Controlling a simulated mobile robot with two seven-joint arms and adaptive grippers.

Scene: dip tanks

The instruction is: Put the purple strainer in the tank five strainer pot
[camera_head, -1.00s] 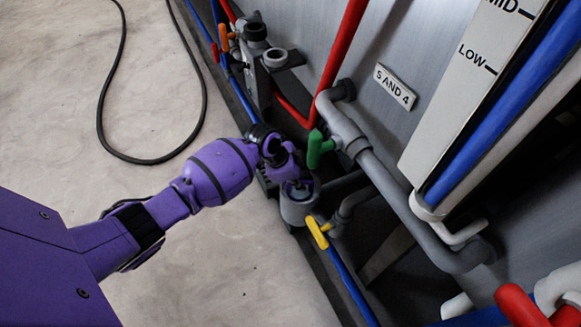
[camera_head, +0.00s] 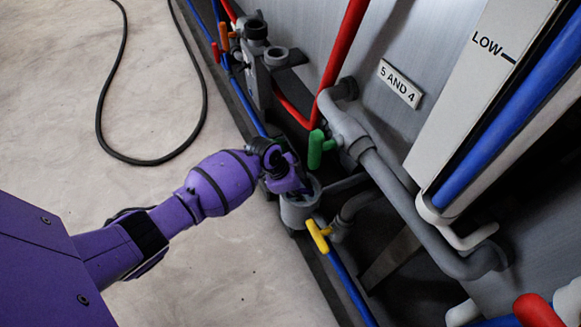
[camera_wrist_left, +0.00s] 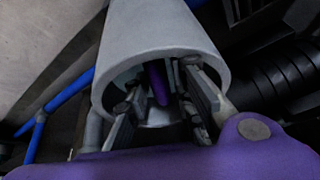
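The grey strainer pot (camera_head: 299,214) stands at the foot of the tank wall, and its wide rim fills the middle of the left wrist view (camera_wrist_left: 165,22). My left gripper (camera_head: 297,188) is at the pot's mouth and largely hides its inside in the head view. In the left wrist view its fingers (camera_wrist_left: 160,98) reach into the pot and stand apart. A purple piece (camera_wrist_left: 157,84), which looks like part of the purple strainer, shows between them inside the pot, with gaps visible beside it. The strainer's lower part is hidden. My right gripper is not in view.
A green valve handle (camera_head: 316,150) and a thick grey pipe (camera_head: 395,190) lie close behind the pot. A yellow valve handle (camera_head: 318,236) on a blue pipe (camera_head: 350,283) is just in front. A plate reads "5 AND 4" (camera_head: 400,84). A black hose (camera_head: 101,120) lies on the open floor.

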